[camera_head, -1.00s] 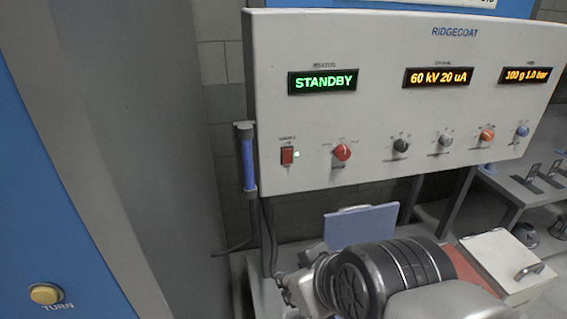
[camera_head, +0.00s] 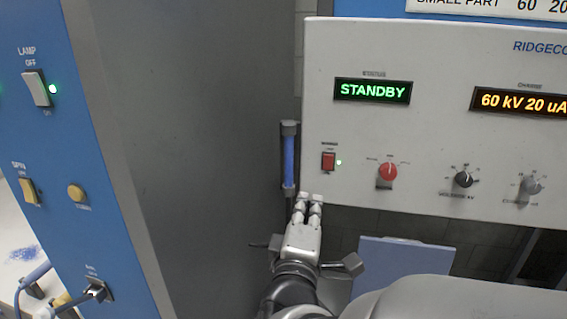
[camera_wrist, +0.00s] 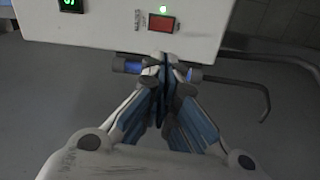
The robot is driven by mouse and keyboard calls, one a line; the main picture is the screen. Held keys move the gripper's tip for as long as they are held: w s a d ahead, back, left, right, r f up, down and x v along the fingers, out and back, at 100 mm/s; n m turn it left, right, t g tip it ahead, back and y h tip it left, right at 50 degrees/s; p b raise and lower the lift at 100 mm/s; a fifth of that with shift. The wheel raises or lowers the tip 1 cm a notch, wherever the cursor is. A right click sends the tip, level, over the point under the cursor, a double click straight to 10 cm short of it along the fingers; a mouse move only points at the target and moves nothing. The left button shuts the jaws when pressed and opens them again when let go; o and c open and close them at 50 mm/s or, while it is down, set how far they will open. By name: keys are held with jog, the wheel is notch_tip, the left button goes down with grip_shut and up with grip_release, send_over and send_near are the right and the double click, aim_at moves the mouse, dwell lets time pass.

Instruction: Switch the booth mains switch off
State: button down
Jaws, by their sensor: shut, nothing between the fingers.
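A small red rocker switch (camera_head: 328,161) sits at the lower left of the white RIDGECOAT control panel (camera_head: 430,140), with a lit green lamp (camera_head: 339,162) beside it. Its small label is too blurred to read for certain. The switch also shows in the wrist view (camera_wrist: 161,23), just beyond the fingertips. My gripper (camera_head: 310,198) is shut and empty, below and slightly left of the switch, apart from it in the head view. In the wrist view the closed fingertips (camera_wrist: 167,62) lie near the panel's lower edge. The status display (camera_head: 373,90) reads STANDBY in green.
The blue booth wall (camera_head: 60,130) at left carries a lamp switch (camera_head: 36,88) with a green light.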

jog(key=shift+s+d+r+n+h, duration=0.15)
jog(key=shift+s+d+n+h, duration=0.15)
jog(key=shift+s+n+h, duration=0.15)
jog(key=shift+w+r+p, duration=0.1)
jog(key=shift+w+p, duration=0.05)
jog(key=shift+p, duration=0.15)
jog(key=p, duration=0.3)
send_near(328, 162)
jog(key=x, duration=0.2)
jog(key=a+x, duration=0.1)
jog(key=x, duration=0.3)
jog(key=shift+w+r, duration=0.4)
jog(key=shift+w, duration=0.15)
